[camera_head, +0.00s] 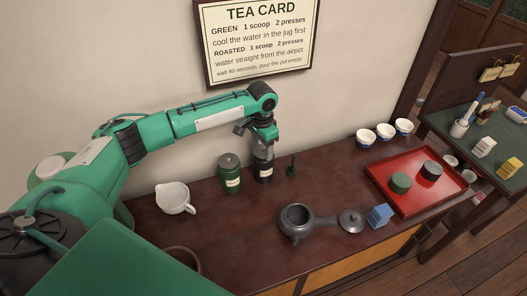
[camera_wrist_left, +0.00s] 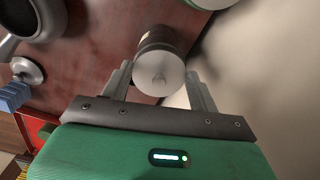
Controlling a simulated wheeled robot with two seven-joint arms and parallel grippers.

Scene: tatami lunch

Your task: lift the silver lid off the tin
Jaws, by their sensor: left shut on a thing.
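The dark tin (camera_head: 264,171) with a cream label stands on the brown counter near the wall. Its silver lid (camera_wrist_left: 159,75) fills the space between my fingers in the wrist view, with the dark tin body (camera_wrist_left: 158,40) beyond it. My left gripper (camera_head: 263,150) comes down over the tin from above; it also shows in the wrist view (camera_wrist_left: 161,78), shut on the silver lid. The lid appears to sit on the tin; I cannot see a gap. My right gripper is not in view.
A green tin (camera_head: 230,180) stands close on the left, a dark green upright item (camera_head: 292,168) on the right. A white jug (camera_head: 173,198), a grey teapot (camera_head: 297,222), its lid (camera_head: 351,222), a blue block (camera_head: 380,215) and a red tray (camera_head: 411,207) are also on the counter.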

